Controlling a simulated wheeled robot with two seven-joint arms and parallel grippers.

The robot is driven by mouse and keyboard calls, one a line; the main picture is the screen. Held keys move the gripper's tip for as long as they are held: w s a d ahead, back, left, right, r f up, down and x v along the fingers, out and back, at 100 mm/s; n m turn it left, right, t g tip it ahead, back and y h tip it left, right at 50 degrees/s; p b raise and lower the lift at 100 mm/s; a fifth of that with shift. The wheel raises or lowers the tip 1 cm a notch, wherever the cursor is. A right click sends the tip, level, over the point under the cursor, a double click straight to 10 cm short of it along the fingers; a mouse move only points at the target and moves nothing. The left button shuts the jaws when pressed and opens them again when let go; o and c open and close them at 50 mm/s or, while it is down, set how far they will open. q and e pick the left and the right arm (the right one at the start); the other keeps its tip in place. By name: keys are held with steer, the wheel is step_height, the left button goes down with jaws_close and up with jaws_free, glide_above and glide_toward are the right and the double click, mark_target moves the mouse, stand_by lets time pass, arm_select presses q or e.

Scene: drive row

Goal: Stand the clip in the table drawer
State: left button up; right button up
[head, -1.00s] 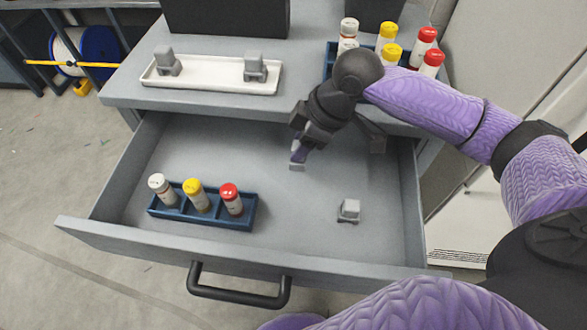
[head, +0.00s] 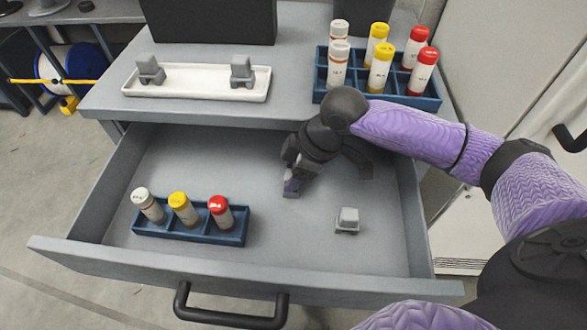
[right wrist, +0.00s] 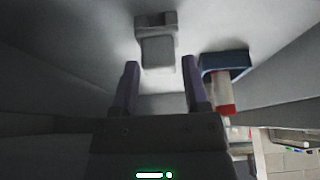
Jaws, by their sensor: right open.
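A small grey clip (head: 347,220) stands on the floor of the open table drawer (head: 258,162), right of its middle, apparently upright on its wider foot. In the right wrist view the clip (right wrist: 158,52) lies just beyond the fingertips, in line with the gap between them, touching neither. My right gripper (head: 328,181) is open and empty, low inside the drawer, behind the clip. Its two purple fingers (right wrist: 161,84) are spread. Two similar grey clips, a left one (head: 150,70) and a right one (head: 242,71), stand on a white tray on the tabletop. My left gripper is out of view.
A blue rack (head: 190,234) with white, yellow and red capped vials stands in the drawer's left front. A larger blue rack (head: 392,97) of vials stands on the tabletop behind my right arm. The drawer front has a black handle (head: 232,318).

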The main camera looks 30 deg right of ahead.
arm_select(q)
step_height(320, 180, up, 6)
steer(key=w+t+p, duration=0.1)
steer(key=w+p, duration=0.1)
steer(key=p, duration=0.4)
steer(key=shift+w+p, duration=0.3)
arm_select(e)
steer(key=v, duration=1.2)
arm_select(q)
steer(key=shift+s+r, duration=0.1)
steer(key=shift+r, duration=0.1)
arm_select(e)
steer(key=shift+r, duration=0.15)
